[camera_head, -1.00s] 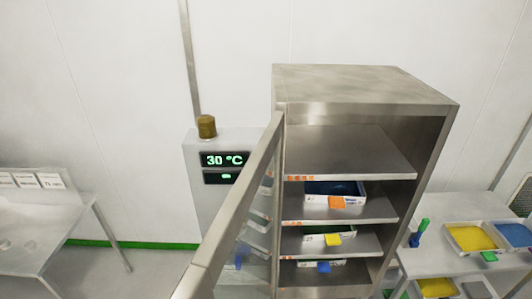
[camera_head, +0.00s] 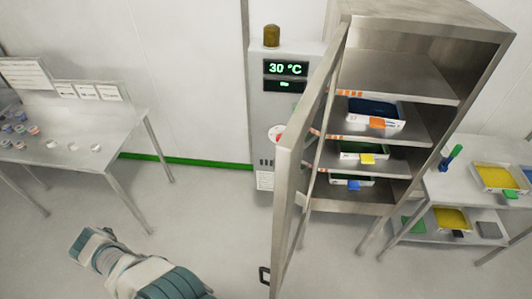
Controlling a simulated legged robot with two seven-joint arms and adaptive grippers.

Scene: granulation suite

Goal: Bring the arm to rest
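My arm (camera_head: 150,282), with white and teal links, comes in at the bottom left of the head view, over the floor. Its far end (camera_head: 92,246) points up and left. No gripper fingers can be made out there, and it holds nothing that I can see. It is apart from the table and the cabinet. I cannot tell from this view whether a gripper is on that end or hidden. No second arm shows.
A steel cabinet (camera_head: 395,72) stands at the right with its door (camera_head: 288,205) open, trays on its shelves. A control box (camera_head: 285,110) reads 30 °C. A table (camera_head: 90,135) stands left, a tray table (camera_head: 460,185) right. Floor between is clear.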

